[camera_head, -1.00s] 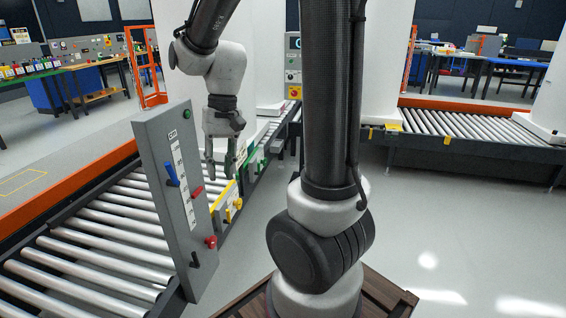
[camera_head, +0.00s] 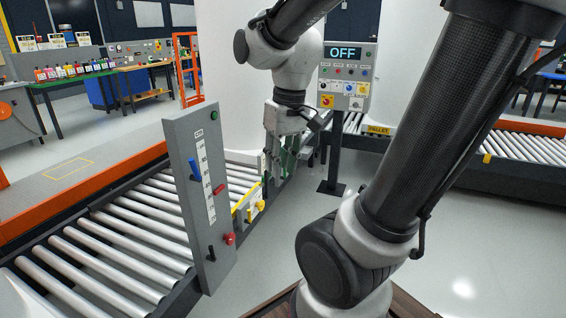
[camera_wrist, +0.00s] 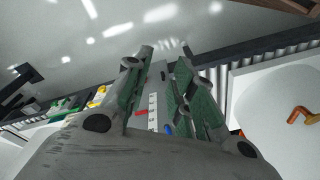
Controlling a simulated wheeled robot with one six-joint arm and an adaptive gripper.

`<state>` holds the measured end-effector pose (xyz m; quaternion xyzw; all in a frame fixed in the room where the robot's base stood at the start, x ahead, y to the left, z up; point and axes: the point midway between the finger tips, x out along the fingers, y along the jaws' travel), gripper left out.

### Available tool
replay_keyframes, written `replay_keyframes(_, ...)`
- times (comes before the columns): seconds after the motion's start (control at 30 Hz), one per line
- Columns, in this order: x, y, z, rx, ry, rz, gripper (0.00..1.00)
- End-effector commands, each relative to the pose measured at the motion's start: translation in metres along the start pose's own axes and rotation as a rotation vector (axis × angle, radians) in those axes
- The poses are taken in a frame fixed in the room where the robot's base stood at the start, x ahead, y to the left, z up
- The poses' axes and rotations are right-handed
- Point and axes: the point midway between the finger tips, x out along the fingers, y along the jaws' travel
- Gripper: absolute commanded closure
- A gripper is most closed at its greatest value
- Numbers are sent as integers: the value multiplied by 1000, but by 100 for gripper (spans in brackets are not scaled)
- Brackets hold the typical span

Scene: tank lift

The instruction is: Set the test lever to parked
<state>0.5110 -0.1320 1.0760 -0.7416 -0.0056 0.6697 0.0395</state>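A tall grey panel (camera_head: 181,180) stands at the conveyor's near side, with a blue lever (camera_head: 194,169), a red lever (camera_head: 219,189) and a black lever (camera_head: 211,252) on it. I cannot read which one is the test lever. My gripper (camera_head: 281,175) points down, behind and to the right of the panel, apart from it. In the wrist view its fingers (camera_wrist: 160,85) are spread with nothing held; the panel shows beyond them with the red lever (camera_wrist: 141,112) and the blue lever (camera_wrist: 168,129). Several marks on the panel are too small to read.
A yellow plate (camera_head: 240,209) with a yellow handle is on the conveyor's side rail, with green parts farther along. A console (camera_head: 345,75) reading OFF stands behind. Clear floor (camera_head: 470,240) lies at the right.

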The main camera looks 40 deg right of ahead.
Motion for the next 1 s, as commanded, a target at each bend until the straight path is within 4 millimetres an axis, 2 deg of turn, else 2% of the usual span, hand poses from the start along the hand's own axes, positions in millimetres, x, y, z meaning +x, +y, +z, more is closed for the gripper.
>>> replay_keyframes(0.1, 0, 0, 0, 1, 0, 0, 75)
replay_keyframes(0.23, 0, 0, 0, 1, -1, 0, 97)
replay_keyframes(0.27, 0, 0, 0, 1, -1, 0, 100)
replay_keyframes(0.37, 0, -3, -1, -10, -2, -2, 100)
replay_keyframes(0.47, 8, -19, -2, -71, -29, -6, 100)
replay_keyframes(0.57, 30, -51, -3, -197, -117, -3, 100)
replay_keyframes(0.67, 57, -83, -8, -414, -228, 75, 100)
replay_keyframes(0.77, 80, -107, -19, -716, -327, 221, 100)
replay_keyframes(0.87, 98, -133, -38, -1058, -407, 391, 100)
replay_keyframes(1.0, 117, -182, -75, -1560, -498, 658, 100)
